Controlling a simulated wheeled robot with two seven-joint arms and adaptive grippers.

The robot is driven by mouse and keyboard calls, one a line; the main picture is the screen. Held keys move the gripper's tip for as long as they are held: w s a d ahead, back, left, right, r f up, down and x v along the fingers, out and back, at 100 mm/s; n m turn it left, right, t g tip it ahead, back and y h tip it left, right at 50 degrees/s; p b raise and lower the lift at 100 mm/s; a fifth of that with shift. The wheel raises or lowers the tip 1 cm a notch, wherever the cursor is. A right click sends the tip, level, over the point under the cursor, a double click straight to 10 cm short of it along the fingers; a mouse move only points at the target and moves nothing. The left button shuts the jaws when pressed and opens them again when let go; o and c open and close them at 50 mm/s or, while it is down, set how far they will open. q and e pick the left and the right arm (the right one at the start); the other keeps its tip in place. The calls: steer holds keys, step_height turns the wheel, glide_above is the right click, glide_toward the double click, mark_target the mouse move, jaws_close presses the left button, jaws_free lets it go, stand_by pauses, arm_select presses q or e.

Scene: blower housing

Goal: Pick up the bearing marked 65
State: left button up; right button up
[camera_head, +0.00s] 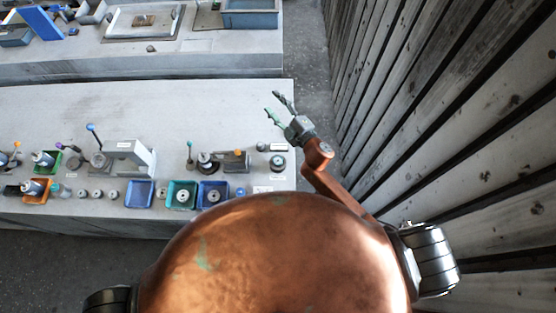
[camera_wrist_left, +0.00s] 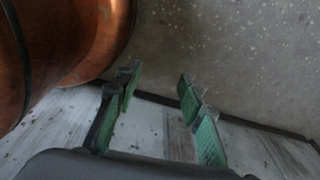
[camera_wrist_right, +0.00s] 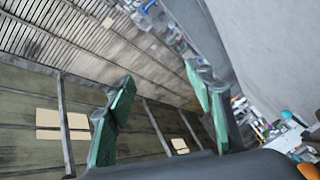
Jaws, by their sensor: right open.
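The number 65 is not readable in any view, so I cannot tell which part is the bearing marked 65. Small ring-like parts lie in a green bin (camera_head: 171,204) and a blue bin (camera_head: 202,205) near the front of the bench. My left gripper (camera_wrist_left: 158,75) is open and empty, above the floor beside my copper body.
The grey bench (camera_head: 190,110) has clear room across its back half. Bins, posts and a grey machine block (camera_head: 130,155) line its front. A second bench (camera_head: 220,50) stands behind. A slatted wall (camera_head: 440,100) closes the right side.

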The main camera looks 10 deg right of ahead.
steer(key=s+a+r+n+g+y, duration=0.45)
steer(key=a+r+n+y, duration=0.35)
steer(key=a+r+n, duration=0.45)
steer(key=s+a+f+n+g+y+p, duration=0.1)
steer(key=s+a+f+n+g, duration=0.1)
steer(key=s+a+n+g, duration=0.8)
steer(key=s+a+f+n+g+h, duration=0.2)
steer(key=s+f+n, duration=0.1)
steer(key=s+n, duration=0.15)
steer(key=n+h+p, duration=0.2)
steer(key=n+h, duration=0.5)
steer(key=h, duration=0.7)
glide_above(278, 160)
steer(key=shift+t, duration=0.25)
steer(key=f, duration=1.2)
steer(key=shift+s+a+f, duration=0.15)
steer(key=shift+s+a, duration=0.05)
step_height(278, 160, down, 7)
steer(key=p, duration=0.2)
steer(key=shift+w+d+p, duration=0.1)
steer(key=shift+d+p, duration=0.05)
steer(key=shift+p, duration=0.15)
steer(key=shift+f, duration=0.2)
arm_select(q)
steer(key=r, duration=0.2)
steer(key=w+r, duration=0.1)
steer(key=r, duration=0.2)
steer(key=shift+w+r, duration=0.25)
steer(key=shift+r, duration=0.15)
